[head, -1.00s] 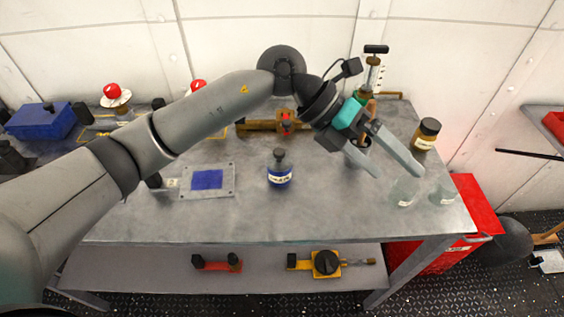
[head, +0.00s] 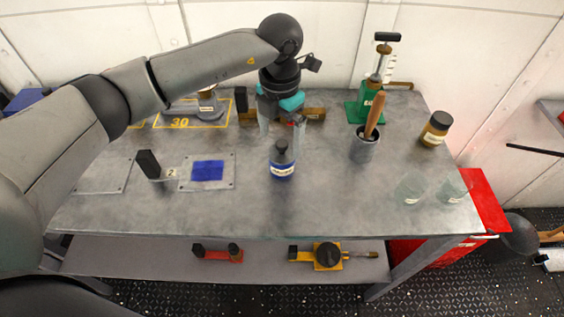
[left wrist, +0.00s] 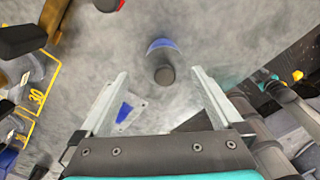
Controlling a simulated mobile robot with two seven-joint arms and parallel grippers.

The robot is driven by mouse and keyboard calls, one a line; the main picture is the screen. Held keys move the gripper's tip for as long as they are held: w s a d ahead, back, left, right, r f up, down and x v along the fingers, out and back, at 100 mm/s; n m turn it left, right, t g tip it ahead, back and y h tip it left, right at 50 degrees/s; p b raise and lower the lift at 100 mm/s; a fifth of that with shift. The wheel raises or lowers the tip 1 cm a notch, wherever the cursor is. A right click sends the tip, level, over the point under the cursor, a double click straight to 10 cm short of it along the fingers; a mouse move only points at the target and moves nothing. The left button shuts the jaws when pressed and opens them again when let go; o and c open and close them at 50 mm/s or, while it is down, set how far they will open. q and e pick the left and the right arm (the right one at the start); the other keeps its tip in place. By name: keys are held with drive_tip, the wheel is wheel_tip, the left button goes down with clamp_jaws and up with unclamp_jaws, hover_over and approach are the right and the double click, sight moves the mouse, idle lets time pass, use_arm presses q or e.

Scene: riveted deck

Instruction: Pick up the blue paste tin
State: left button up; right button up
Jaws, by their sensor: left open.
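The blue paste tin (head: 282,170) looks like a small blue jar with a dark cap and a pale label. It stands upright on the metal table, near the middle. My left gripper (head: 281,138) is open, pointing down above and slightly behind it in the head view, with fingers on either side of its cap. In the left wrist view the tin (left wrist: 162,46) shows between the open fingers (left wrist: 160,74), cap towards me, apart from both. A grey and teal part at the right of that view may be my right gripper; its jaws are unclear.
A grey cup with a wooden-handled pestle (head: 364,147), a green-based stand (head: 362,112) and a brown jar (head: 434,129) stand to the right. Glass beakers (head: 410,188) are near the right front. A plate with a blue square (head: 226,172) lies left; table between is clear.

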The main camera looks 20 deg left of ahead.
sight(282, 152)
use_arm(q)
drive_tip(key=shift+s+d+f, duration=0.1)
drive_tip(key=shift+d+f, duration=0.05)
drive_tip(key=shift+f, duration=1.65)
drive_tip(key=shift+s+d+f, duration=0.1)
drive_tip(key=shift+f, duration=1.65)
drive_tip(key=shift+c, duration=0.2)
drive_tip(key=shift+r, duration=0.1)
drive_tip(key=c, duration=1.5)
